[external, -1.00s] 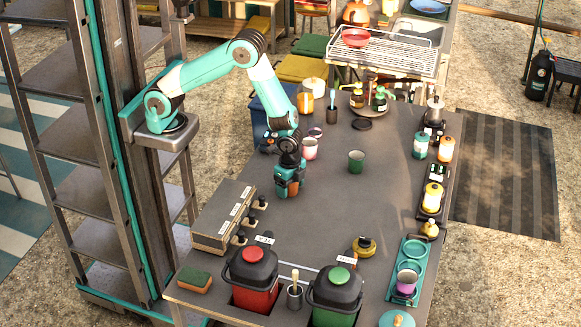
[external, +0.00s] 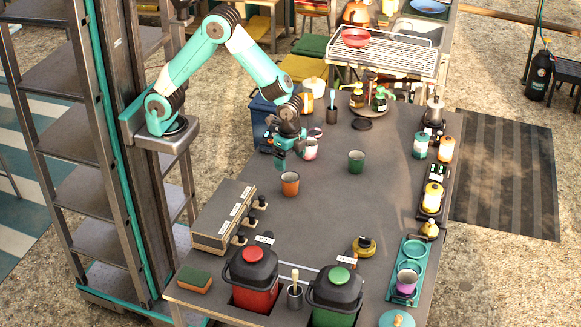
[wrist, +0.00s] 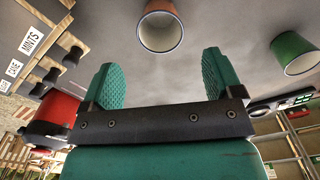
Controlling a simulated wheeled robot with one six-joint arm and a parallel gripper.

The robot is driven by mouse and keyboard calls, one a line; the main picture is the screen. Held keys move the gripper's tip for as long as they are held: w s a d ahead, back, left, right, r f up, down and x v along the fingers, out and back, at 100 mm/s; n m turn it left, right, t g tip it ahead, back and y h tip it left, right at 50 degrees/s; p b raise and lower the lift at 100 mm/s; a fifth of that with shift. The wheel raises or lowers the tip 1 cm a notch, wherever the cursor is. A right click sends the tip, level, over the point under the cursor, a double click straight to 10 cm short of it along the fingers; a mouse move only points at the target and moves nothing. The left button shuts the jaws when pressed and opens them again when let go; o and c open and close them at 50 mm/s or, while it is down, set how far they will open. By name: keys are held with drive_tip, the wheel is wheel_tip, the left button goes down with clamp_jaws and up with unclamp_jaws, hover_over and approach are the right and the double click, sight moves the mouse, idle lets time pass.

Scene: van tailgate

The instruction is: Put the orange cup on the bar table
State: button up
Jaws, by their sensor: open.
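My gripper (external: 281,164) is open and empty, up and back from the cup in the external view. Its two teal fingers (wrist: 160,85) are spread in the wrist view with nothing between them.
A green cup (external: 356,161) stands right of the orange cup, and a pink-and-white cup (external: 310,149) stands close behind my gripper. Labelled drawer boxes (external: 222,218) are at the left. Red (external: 254,280) and green (external: 336,297) bins are at the front. The table's middle is clear.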

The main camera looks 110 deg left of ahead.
drive_tip(key=s+a+r+n+y, duration=0.2)
drive_tip(key=s+a+r+n, duration=0.3)
drive_tip(key=s+a+r, duration=0.45)
drive_tip(key=s+a+r+n+y, duration=0.1)
drive_tip(key=s+r+n, duration=0.2)
drive_tip(key=s, duration=0.4)
drive_tip(key=s+a+r+n+y, duration=0.1)
drive_tip(key=s+a+r+n, duration=0.1)
drive_tip(key=s, duration=0.5)
drive_tip(key=shift+s+r+n, duration=0.3)
drive_tip(key=shift+r+n, duration=0.35)
drive_tip(key=shift+n, duration=0.25)
